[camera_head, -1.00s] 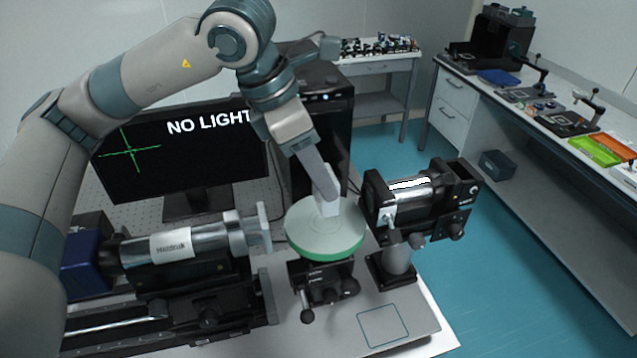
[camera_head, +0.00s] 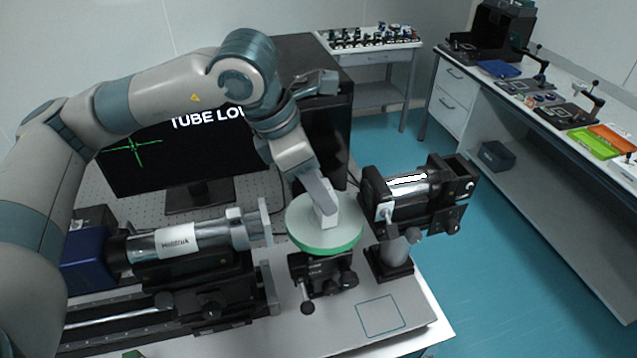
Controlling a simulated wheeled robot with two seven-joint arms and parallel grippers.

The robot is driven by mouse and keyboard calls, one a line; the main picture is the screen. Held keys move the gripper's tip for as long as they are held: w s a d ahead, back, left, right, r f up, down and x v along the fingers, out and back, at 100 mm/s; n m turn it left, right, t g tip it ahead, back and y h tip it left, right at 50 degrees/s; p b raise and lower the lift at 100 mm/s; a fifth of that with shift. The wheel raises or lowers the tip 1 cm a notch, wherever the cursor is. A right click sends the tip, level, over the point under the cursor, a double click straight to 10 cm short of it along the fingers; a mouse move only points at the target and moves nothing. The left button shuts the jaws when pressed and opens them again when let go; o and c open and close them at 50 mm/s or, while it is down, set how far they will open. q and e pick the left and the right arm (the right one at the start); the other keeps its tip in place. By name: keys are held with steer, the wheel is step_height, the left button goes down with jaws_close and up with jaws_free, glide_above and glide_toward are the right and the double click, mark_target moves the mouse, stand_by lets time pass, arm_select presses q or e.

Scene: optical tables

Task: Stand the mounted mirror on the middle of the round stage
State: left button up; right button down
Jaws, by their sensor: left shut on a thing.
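The round stage (camera_head: 345,237) is a pale disc with a green rim on a black mount in the middle of the view. My left gripper (camera_head: 327,215) comes down over the disc from the upper left, its tip close above or at the middle. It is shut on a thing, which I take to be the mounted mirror. The mirror is mostly hidden by the pale fingers, so I cannot tell its tilt or whether it touches the disc. My right gripper is out of view.
A silver tube labelled Meldtruk (camera_head: 180,241) lies left of the stage. Another silver tube on a black mount (camera_head: 410,190) stands close on the right. A monitor (camera_head: 180,165) is behind. An outlined square (camera_head: 380,316) on the table in front is empty.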

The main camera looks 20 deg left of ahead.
arm_select(q)
steer(key=shift+f, duration=0.15)
steer(key=o, duration=1.2)
steer(key=shift+r, duration=0.25)
steer(key=shift+a+r, duration=0.1)
steer(key=shift+r, duration=0.05)
steer(key=shift+b+v, duration=1.95)
steer(key=shift+v, duration=3.85)
